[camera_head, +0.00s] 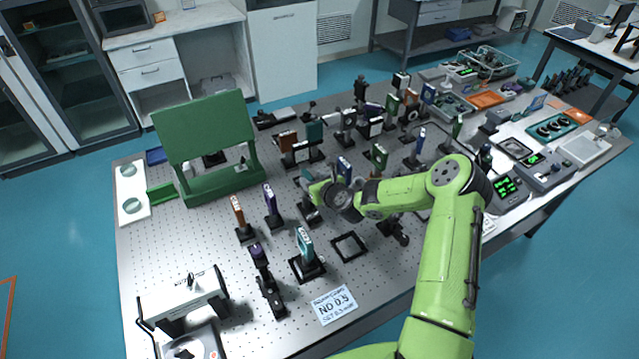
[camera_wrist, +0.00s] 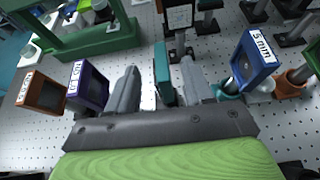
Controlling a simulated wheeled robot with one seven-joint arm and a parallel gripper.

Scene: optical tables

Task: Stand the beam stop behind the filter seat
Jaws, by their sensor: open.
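My gripper (camera_head: 318,190) is over the middle of the perforated optical table. In the wrist view its two fingers (camera_wrist: 160,88) are apart, and a narrow teal upright plate (camera_wrist: 162,72) shows between or just beyond them; I cannot tell whether they touch it. The plate may be the beam stop, but no label on it is readable. In the head view a dark base (camera_head: 309,214) stands under the gripper. A teal labelled plate (camera_head: 305,242) stands upright in a square black seat (camera_head: 308,267), perhaps the filter seat. An empty black square frame (camera_head: 349,246) lies to its right.
A purple holder (camera_head: 270,205) and an orange holder (camera_head: 238,216) stand left of my gripper. A blue "5 mm" holder (camera_wrist: 253,62) is close on the right in the wrist view. A paper sign (camera_head: 335,305) lies near the front edge. A green panel (camera_head: 207,135) stands behind.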

